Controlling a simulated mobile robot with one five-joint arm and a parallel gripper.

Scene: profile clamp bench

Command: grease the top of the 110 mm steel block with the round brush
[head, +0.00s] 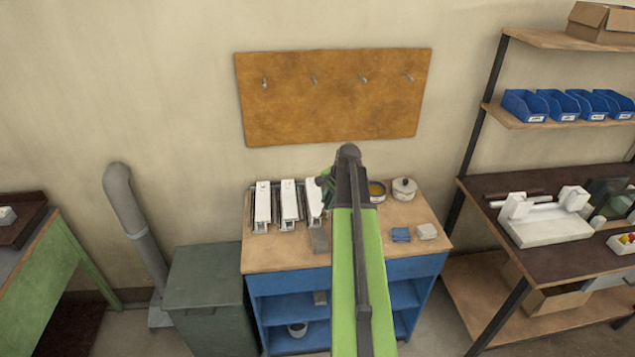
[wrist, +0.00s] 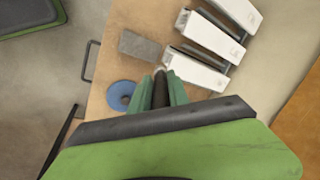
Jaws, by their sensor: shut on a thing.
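My gripper (wrist: 162,92) is shut on a dark round-handled tool, which I take to be the round brush (wrist: 160,72); its pale tip shows just past the fingers. In the head view my arm hides most of the gripper and the brush. A grey steel block (head: 319,240) lies on the wooden bench top in front of the rightmost white clamp piece. In the wrist view the block (wrist: 141,45) is beyond the brush tip, up and to the left, apart from it in the picture. No length marking is readable on it. A pot with yellowish contents (head: 377,190) is partly behind my arm.
Three white pieces on dark rails (head: 289,204) stand at the bench's left back. A blue disc (wrist: 122,95) lies beside my gripper. A pegboard (head: 335,95) hangs behind.

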